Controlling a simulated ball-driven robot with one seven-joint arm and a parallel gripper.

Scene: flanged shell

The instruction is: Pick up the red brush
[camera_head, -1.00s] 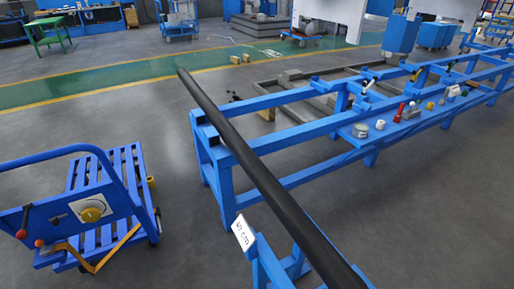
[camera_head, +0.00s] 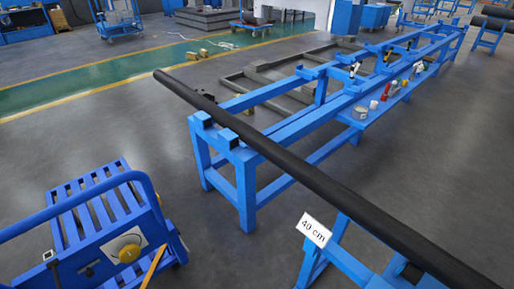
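A small upright red item (camera_head: 385,92) stands on the low blue shelf (camera_head: 352,123) along the side of the long blue rack (camera_head: 246,165), in the upper right of the head view. It is too small to tell for certain that it is the red brush. A white tin (camera_head: 360,113) and a small white item (camera_head: 373,105) stand to its left, and other small items stand to its right. My gripper is not in view.
A blue cart (camera_head: 110,215) stands at lower left. Grey floor (camera_head: 455,170) is free right of the rack.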

